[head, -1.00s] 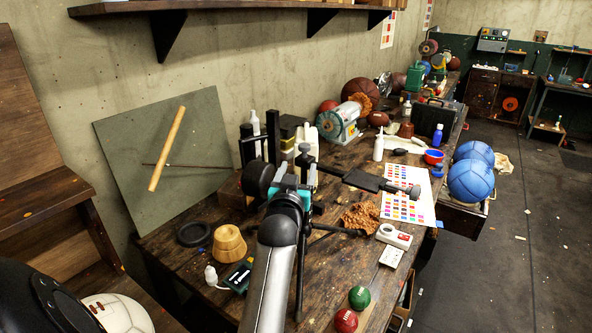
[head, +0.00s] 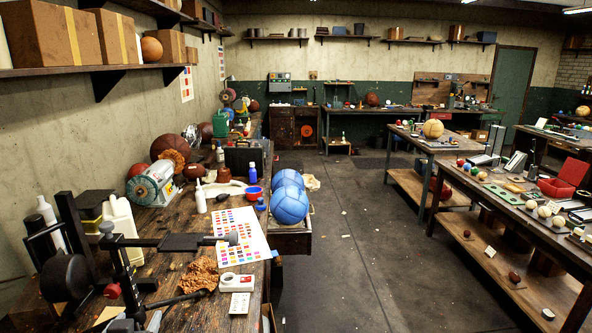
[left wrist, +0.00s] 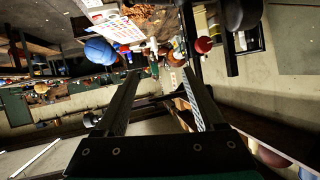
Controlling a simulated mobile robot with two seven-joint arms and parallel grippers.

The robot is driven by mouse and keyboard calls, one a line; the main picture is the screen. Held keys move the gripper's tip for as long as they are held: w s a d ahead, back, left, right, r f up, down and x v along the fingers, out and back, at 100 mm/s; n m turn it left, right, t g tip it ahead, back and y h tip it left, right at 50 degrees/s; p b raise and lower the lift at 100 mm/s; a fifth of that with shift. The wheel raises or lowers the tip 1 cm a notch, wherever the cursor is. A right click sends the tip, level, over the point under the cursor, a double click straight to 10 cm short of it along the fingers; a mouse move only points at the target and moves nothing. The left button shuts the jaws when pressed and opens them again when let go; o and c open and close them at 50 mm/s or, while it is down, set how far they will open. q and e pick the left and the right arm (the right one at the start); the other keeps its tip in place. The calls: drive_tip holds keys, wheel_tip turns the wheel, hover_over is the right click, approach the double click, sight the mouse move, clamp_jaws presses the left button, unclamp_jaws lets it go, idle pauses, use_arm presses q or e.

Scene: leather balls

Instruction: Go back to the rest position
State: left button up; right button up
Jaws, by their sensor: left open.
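My left gripper (left wrist: 160,72) is open in the left wrist view, its two long dark fingers apart with nothing held between them. Past the fingers the workbench appears upside down, with a colour chart (left wrist: 98,17) and a blue ball (left wrist: 100,51). In the head view only a small part at the bottom left edge could be this gripper, and I cannot make out its fingers. My right gripper is in neither view.
The cluttered workbench (head: 185,222) runs along the left wall, with a black stand (head: 122,262), a grinder (head: 152,185) and blue balls (head: 290,204) at its right side. Another table (head: 525,200) stands right.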

use_arm(q)
drive_tip(key=s+d+f+m+g+h, duration=0.1)
drive_tip(key=s+d+f+g, duration=0.3)
drive_tip(key=s, duration=0.4)
drive_tip(key=s+d+f+m+g+h, duration=0.2)
drive_tip(key=s+d+f, duration=0.2)
drive_tip(key=s+d, duration=0.3)
drive_tip(key=s+d+f+m+g+h, duration=0.1)
drive_tip(key=s+d+f+g, duration=0.25)
drive_tip(key=s, duration=0.65)
wheel_tip(320, 180, down, 30)
drive_tip(key=b, duration=1)
drive_tip(key=s+a+f+g+b, duration=0.1)
drive_tip(key=s+f+b, duration=0.4)
drive_tip(key=s+f, duration=0.3)
drive_tip(key=s+a+f+g+b, duration=0.1)
drive_tip(key=s+f+b, duration=0.4)
drive_tip(key=f, duration=1.2)
drive_tip(key=s, duration=0.3)
drive_tip(key=shift+s+m, duration=0.4)
drive_tip(key=shift+s, duration=0.1)
